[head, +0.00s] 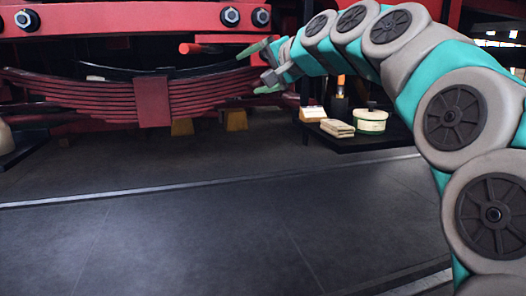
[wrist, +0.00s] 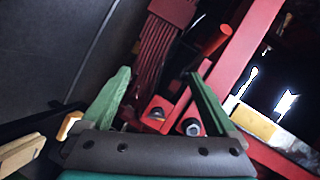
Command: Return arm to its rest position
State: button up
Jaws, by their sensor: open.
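My gripper (head: 260,68) is at the end of my arm, which arches in from the right in the head view. Its two green fingers are spread apart with nothing seen between them. It is beside the right end of a red leaf spring (head: 75,97), under the red frame (head: 120,19). In the wrist view my gripper (wrist: 158,76) is also open, with the leaf spring (wrist: 155,58) beyond the fingers. Whether a finger touches anything is hard to tell.
A red rod (head: 203,48) sticks out close to my upper finger. Yellow blocks (head: 235,121) stand below the spring. The front floor is clear.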

jog(key=s+d+f+n+g+h, duration=0.1)
jog(key=s+d+f+g+h, duration=0.1)
jog(key=s+f, duration=0.55)
jog(key=s+d+f+n+g+h, duration=0.1)
jog(key=s+f+n+g, duration=0.2)
jog(key=f, duration=0.8)
jog(key=s+d+f+g+h, duration=0.2)
jog(key=s+f, duration=0.5)
jog(key=f, duration=0.2)
jog(key=s+d+f+g+h, duration=0.1)
jog(key=s+d+f, duration=0.3)
jog(key=s, duration=0.5)
jog(key=s+d+f+n+g+h, duration=0.1)
jog(key=s+d+f+g, duration=0.2)
jog(key=s+f, duration=0.5)
jog(key=s+d+f+g+h, duration=0.2)
jog(key=s+d+f, duration=0.3)
jog(key=s, duration=0.5)
jog(key=shift+f+n+g, duration=0.3)
jog(key=shift+f+n, duration=0.1)
jog(key=shift+f, duration=0.35)
jog(key=shift+c, duration=0.4)
